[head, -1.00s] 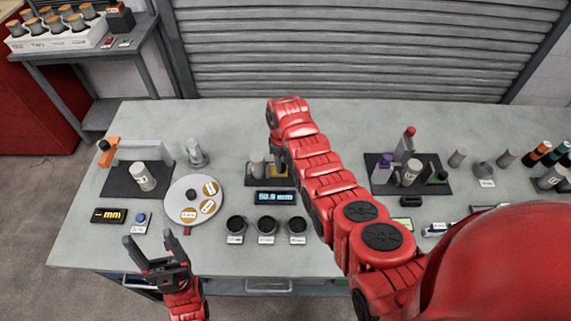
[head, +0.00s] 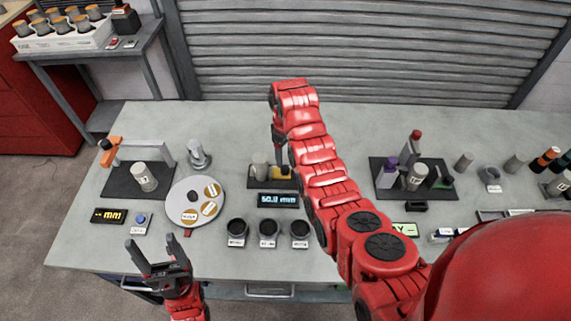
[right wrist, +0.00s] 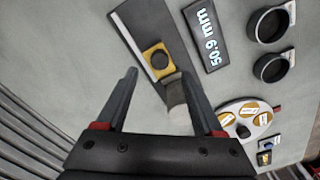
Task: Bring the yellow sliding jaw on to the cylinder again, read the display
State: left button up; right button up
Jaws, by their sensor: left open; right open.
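The yellow sliding jaw (right wrist: 152,71) with its black knob sits on the dark gauge base beside the grey cylinder (right wrist: 180,118). In the right wrist view they appear to touch. In the head view the cylinder (head: 260,171) stands left of the yellow jaw (head: 285,183), which my right arm partly hides. The display (right wrist: 208,37) in front of the gauge reads 50.9 mm; it also shows in the head view (head: 278,200). My right gripper (right wrist: 158,72) is open and empty above the jaw. My left gripper (head: 150,240) is open and empty at the front left.
A round plate with labelled discs (head: 187,216) lies left of the display. Several black cups (head: 268,228) stand in front. A dark mat with a cylinder (head: 145,177) is at left; another mat with bottles (head: 386,192) is at right. The table's back strip is clear.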

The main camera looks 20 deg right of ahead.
notch_tip(320, 180, up, 3)
notch_tip(320, 180, up, 8)
jog(key=p, duration=0.8)
send_over(285, 168)
jog(key=shift+s+r, duration=0.1)
